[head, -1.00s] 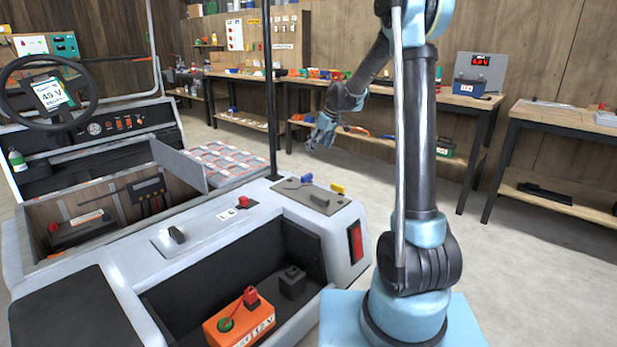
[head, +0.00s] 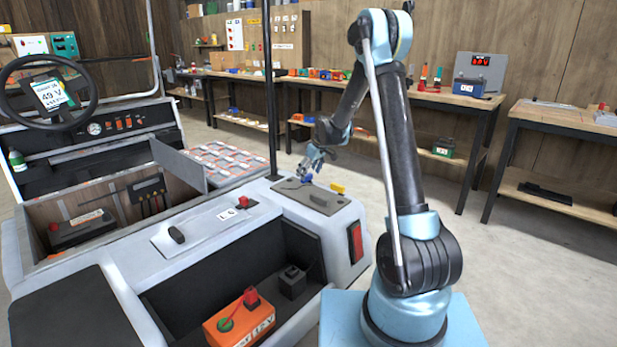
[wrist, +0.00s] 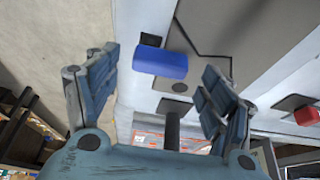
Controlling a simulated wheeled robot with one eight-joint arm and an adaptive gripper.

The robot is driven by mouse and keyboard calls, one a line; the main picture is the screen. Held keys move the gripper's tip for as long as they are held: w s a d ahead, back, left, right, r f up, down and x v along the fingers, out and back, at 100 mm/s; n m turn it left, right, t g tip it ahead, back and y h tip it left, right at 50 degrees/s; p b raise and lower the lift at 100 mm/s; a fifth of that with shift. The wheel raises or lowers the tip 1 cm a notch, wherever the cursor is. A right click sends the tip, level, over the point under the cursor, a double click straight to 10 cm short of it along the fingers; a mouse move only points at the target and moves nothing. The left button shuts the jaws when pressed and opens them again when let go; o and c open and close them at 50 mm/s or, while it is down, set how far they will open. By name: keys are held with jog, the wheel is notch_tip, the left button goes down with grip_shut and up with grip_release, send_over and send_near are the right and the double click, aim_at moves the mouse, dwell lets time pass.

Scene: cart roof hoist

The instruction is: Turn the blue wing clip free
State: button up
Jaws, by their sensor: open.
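The blue wing clip (head: 307,179) sits on the grey plate (head: 318,202) at the cart's rear corner, next to the pole. In the wrist view the clip (wrist: 160,62) is a blue block lying between the two spread fingers, near their tips and apart from both. My gripper (head: 312,165) is open and empty, just above the clip. It fills the lower part of the wrist view (wrist: 158,75), with one finger on each side. In the head view my fingers partly cover the clip.
A yellow clip (head: 337,188) is on the same plate. The dark upright pole (head: 270,90) stands close to my gripper on the left. A red knob (head: 243,201) is on the cart top. An orange battery (head: 238,320) lies in the open bay. Floor to the right is clear.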

jog(key=shift+x, duration=0.95)
jog(key=shift+c, duration=0.6)
jog(key=c, duration=0.9)
jog(key=shift+c, duration=0.2)
